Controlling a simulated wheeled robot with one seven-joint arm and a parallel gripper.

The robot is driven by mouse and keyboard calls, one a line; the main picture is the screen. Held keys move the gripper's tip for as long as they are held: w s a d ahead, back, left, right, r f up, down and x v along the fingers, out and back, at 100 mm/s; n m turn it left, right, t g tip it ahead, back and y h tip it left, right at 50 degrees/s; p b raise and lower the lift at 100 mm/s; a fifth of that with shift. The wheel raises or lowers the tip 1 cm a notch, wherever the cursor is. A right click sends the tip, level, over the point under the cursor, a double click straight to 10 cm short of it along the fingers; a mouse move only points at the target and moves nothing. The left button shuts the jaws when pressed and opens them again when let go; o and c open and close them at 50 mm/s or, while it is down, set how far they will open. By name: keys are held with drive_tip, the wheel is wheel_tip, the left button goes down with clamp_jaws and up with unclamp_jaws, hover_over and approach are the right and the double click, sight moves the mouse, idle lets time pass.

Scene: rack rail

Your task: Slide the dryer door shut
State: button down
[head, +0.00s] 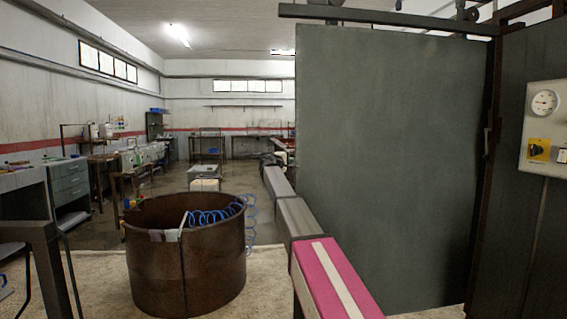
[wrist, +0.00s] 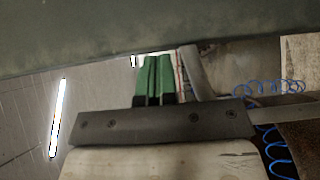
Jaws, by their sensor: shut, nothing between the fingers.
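The dryer door (head: 395,160) is a large flat grey-green panel, upright, hanging from an overhead rail (head: 390,17) with rollers. Its right edge lies close to a dark upright post; I cannot tell how much of the opening it covers. In the wrist view, the green fingers of my gripper (wrist: 153,62) are together and empty. The door's surface (wrist: 120,30) spans the top of that view, just beyond the fingertips. I cannot tell whether they touch it.
The dark dryer wall at the right carries a control box (head: 546,125) with a round gauge and yellow switch. A rusty round tub (head: 185,265) with a coiled blue hose (head: 210,215) stands left of my arm. Workbenches line the far left wall. Some floor is clear behind the tub.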

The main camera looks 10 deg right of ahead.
drive_tip(key=shift+d, duration=0.3)
